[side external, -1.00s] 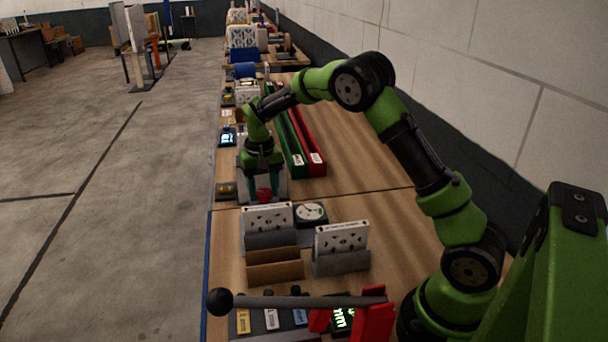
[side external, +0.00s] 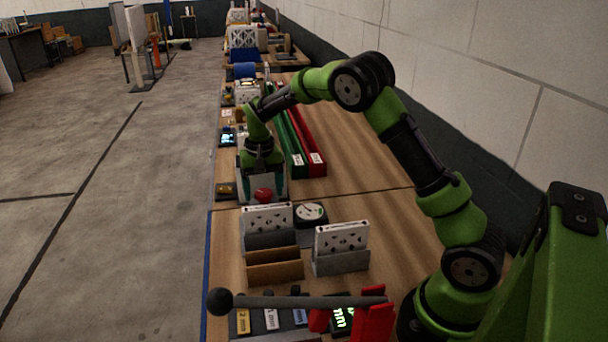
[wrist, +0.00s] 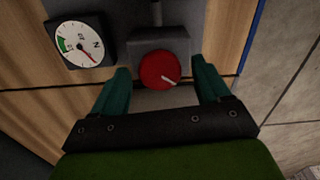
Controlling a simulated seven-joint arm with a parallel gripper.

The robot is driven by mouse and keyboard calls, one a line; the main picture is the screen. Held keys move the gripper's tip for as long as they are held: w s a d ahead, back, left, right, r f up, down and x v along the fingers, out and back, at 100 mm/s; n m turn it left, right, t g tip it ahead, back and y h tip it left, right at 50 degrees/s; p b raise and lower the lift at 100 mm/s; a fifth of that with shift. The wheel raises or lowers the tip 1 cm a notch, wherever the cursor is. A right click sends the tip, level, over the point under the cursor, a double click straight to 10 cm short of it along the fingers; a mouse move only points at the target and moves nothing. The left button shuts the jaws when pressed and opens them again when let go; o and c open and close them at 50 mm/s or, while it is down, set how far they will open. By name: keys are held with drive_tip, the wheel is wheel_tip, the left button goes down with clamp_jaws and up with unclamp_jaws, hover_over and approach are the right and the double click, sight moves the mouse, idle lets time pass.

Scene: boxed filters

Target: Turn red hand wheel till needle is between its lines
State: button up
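The red hand wheel (wrist: 160,69) sits on a grey block (wrist: 160,42) in the wrist view, its white mark toward the lower right. It also shows in the side view (side external: 263,194). My gripper (wrist: 163,75) is open, one green finger on each side of the wheel with a visible gap at both. The round white gauge (wrist: 80,44) lies to the left of the wheel in the wrist view. Its red needle points to the lower right, away from the green band at the dial's left. The gauge also shows in the side view (side external: 311,212).
White perforated filters (side external: 267,219) stand in grey holders in front of the wheel, with a brown holder (side external: 275,266) nearer. A lever with a black ball (side external: 220,301) crosses the near end. Green (side external: 289,140) and red (side external: 310,150) long bars lie behind. Bare bench is at the right.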

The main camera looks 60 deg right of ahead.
sight(267, 193)
wheel_tip(267, 193, up, 17)
idle(0.6)
drive_tip(key=s+a+n+t+y, duration=0.1)
drive_tip(key=s+a, duration=0.4)
drive_tip(key=s, duration=0.7)
drive_tip(key=s+a+n+t+y, duration=0.1)
drive_tip(key=s+a+t, duration=0.5)
drive_tip(key=s, duration=0.7)
drive_tip(key=shift+s+a+f+n, duration=0.15)
drive_tip(key=shift+s+f+n, duration=0.1)
drive_tip(key=shift+n, duration=0.65)
